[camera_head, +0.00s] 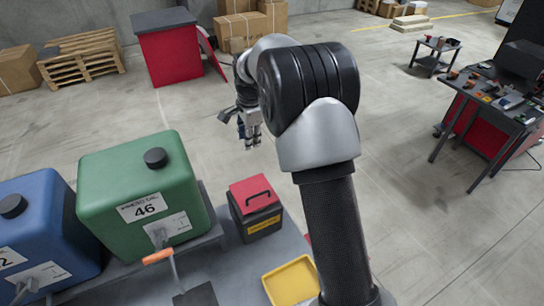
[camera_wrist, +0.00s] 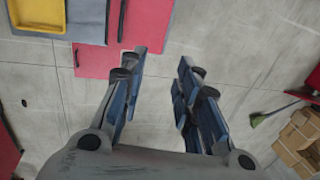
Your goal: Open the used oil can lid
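The used oil can appears to be the dark box (camera_head: 255,222) with a yellow label on the grey bench, right of the green tank. Its red lid (camera_head: 252,194) with a black handle looks shut. My gripper (camera_head: 251,142) hangs in the air above and beyond the can, apart from it. In the wrist view my gripper (camera_wrist: 160,68) has its blue-padded fingers spread, with only floor between them. Red and dark surfaces show at the top of that view; I cannot tell for sure which is the lid.
A green oil tank (camera_head: 140,190) and a blue tank (camera_head: 40,235) stand left of the can. A yellow tray (camera_head: 291,281) lies in front of it. A red cabinet (camera_head: 168,55) stands behind. A cluttered workbench (camera_head: 490,95) is at the right. The floor between is clear.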

